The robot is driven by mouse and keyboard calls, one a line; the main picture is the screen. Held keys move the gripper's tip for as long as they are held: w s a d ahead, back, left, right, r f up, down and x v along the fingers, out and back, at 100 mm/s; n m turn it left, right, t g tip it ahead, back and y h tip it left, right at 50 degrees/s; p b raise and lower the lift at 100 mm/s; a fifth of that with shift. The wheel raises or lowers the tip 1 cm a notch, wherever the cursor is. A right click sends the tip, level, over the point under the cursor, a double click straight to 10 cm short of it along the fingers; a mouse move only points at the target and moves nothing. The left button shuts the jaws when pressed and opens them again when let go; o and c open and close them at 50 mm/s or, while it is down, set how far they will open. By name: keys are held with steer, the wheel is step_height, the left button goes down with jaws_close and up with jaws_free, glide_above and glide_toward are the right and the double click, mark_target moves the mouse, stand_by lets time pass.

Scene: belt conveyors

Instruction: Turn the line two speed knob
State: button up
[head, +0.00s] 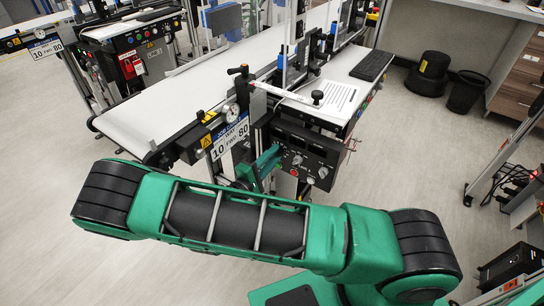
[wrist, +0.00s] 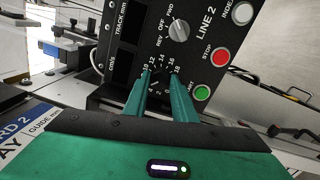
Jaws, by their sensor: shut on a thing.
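The line two control panel (head: 300,155) is black and faces me. It also shows in the wrist view (wrist: 200,60), with the label LINE 2. My gripper (wrist: 158,78) is shut on the speed knob, within a dial of printed numbers. The fingers cover most of the knob, so its pointer cannot be read. In the head view my green gripper (head: 268,160) reaches the left part of the panel face.
Beside the dial are a REV/OFF/FWD selector (wrist: 178,30), a red stop button (wrist: 220,58) and a green start button (wrist: 202,93). A white belt (head: 170,100) runs behind. A bin (head: 467,92) and black stool (head: 430,75) stand right.

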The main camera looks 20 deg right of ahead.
steer(key=shift+a+f, duration=0.15)
steer(key=o, duration=0.9)
steer(key=shift+w, duration=0.1)
steer(key=shift+c, duration=0.2)
steer(key=shift+o, duration=0.9)
steer(key=v, duration=1)
steer(key=shift+s+a, duration=0.25)
